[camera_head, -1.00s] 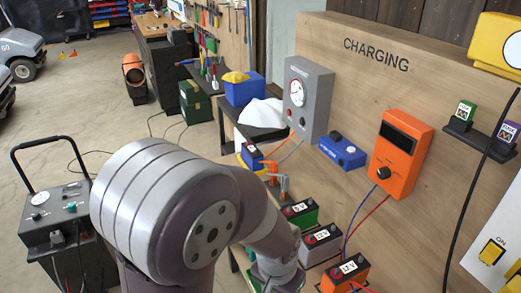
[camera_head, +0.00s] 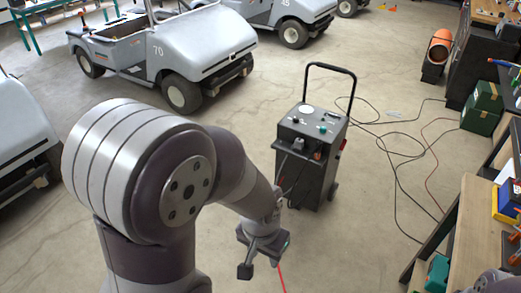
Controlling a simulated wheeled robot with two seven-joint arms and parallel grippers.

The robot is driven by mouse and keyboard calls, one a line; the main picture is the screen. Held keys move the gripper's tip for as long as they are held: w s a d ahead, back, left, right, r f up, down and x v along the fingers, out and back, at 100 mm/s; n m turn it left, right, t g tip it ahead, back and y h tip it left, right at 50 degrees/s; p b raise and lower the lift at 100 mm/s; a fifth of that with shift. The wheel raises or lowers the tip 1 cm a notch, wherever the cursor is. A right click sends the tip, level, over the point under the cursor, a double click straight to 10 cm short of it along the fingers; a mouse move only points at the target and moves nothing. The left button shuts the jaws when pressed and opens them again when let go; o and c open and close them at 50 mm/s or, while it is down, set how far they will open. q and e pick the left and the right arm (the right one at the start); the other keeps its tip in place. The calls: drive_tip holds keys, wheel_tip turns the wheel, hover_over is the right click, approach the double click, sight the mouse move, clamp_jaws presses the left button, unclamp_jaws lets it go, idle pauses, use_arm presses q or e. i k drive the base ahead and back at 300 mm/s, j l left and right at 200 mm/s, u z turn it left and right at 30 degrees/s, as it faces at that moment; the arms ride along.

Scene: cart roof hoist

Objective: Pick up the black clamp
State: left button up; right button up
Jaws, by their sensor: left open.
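The charger cart (camera_head: 312,155) is a dark box with a tall black handle, standing on the floor at the centre right. A small dark piece that looks like the black clamp (camera_head: 298,144) is on its top front, beside a reddish one (camera_head: 317,154). They are too small to tell surely. My left gripper (camera_head: 262,257) points down in front of the cart and lower in the picture, apart from those pieces. It is open and seems empty. My right gripper does not show.
Black and red cables (camera_head: 396,170) lie on the floor right of the cart. Grey golf carts (camera_head: 165,60) stand at the back left. A wooden workbench (camera_head: 470,235) runs along the right edge. Bare floor lies around the cart's left.

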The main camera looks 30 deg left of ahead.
sight(317, 152)
drive_tip(key=u, duration=0.5)
drive_tip(key=k+l+z, duration=0.15)
drive_tip(key=z, duration=3.5)
drive_tip(key=k+u, duration=0.15)
drive_tip(key=u, duration=2.5)
drive_tip(key=l+u, duration=0.1)
drive_tip(key=u, duration=0.6)
drive_tip(key=l+u, duration=0.15)
drive_tip(key=u, duration=0.2)
drive_tip(key=i+l, duration=0.2)
drive_tip(key=i, duration=0.3)
drive_tip(key=i+l, duration=0.2)
drive_tip(key=i, duration=0.3)
drive_tip(key=i+l, duration=0.2)
drive_tip(key=i, duration=0.25)
drive_tip(key=i+l+u, duration=0.2)
drive_tip(key=i+u, duration=0.25)
drive_tip(key=i+l+u, duration=0.25)
drive_tip(key=u, duration=0.25)
drive_tip(key=i+l+u, duration=0.25)
drive_tip(key=l+u, duration=0.2)
drive_tip(key=i+l+u, duration=0.15)
drive_tip(key=l+u, duration=0.35)
drive_tip(key=l, duration=0.1)
